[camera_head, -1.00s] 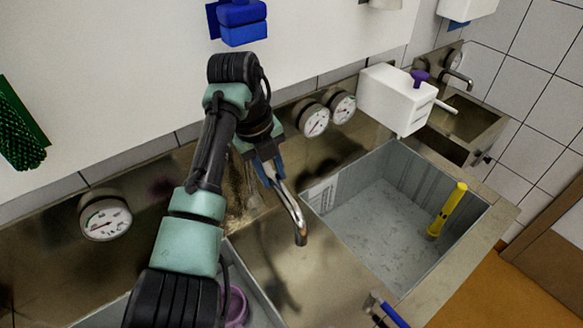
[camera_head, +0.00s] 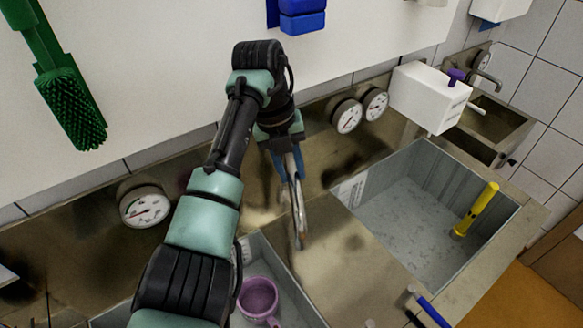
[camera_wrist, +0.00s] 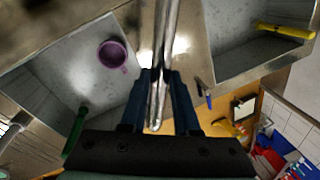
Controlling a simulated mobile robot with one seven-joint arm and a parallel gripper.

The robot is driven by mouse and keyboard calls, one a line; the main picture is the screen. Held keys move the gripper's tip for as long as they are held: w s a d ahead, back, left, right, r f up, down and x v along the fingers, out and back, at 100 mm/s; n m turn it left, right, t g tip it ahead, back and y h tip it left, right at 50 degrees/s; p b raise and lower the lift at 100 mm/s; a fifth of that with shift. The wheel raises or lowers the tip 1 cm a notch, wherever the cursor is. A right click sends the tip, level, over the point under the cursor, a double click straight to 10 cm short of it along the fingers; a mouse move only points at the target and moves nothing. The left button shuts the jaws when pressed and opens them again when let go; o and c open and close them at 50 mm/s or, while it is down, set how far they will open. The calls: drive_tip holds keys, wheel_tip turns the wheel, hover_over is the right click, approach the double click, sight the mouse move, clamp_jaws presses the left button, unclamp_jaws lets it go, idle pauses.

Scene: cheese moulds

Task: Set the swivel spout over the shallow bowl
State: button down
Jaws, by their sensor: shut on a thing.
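The swivel spout (camera_head: 299,222) is a thin chrome pipe; it also shows in the wrist view (camera_wrist: 163,55). My gripper (camera_head: 287,165) is shut on it, with a blue finger on each side (camera_wrist: 161,85). The spout's free end is over the steel strip between two sink bowls, close to the left bowl's edge. The left bowl (camera_head: 298,300) holds a purple handled vessel (camera_head: 258,300) and, in the wrist view, a green tool (camera_wrist: 75,130). The right bowl (camera_head: 400,205) holds a yellow tool (camera_head: 476,208). I cannot tell for sure which bowl is shallower. My arm hides part of the left bowl.
Dial gauges (camera_head: 144,206) line the steel back panel. A green brush (camera_head: 72,100) hangs on the wall at left. A white box with a purple knob (camera_head: 430,97) stands behind the right bowl. A blue-handled tool (camera_head: 432,310) is at the front edge.

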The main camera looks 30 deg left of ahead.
drive_tip(key=shift+a, duration=0.1)
drive_tip(key=c, duration=0.7)
unclamp_jaws()
drive_tip(key=shift+o, duration=0.2)
drive_tip(key=shift+r, duration=0.1)
wheel_tip(320, 180, up, 7)
drive_tip(key=a, duration=0.1)
drive_tip(key=shift+s+r+b, duration=0.15)
drive_tip(key=shift+s+b, duration=0.25)
drive_tip(key=shift+b, duration=0.05)
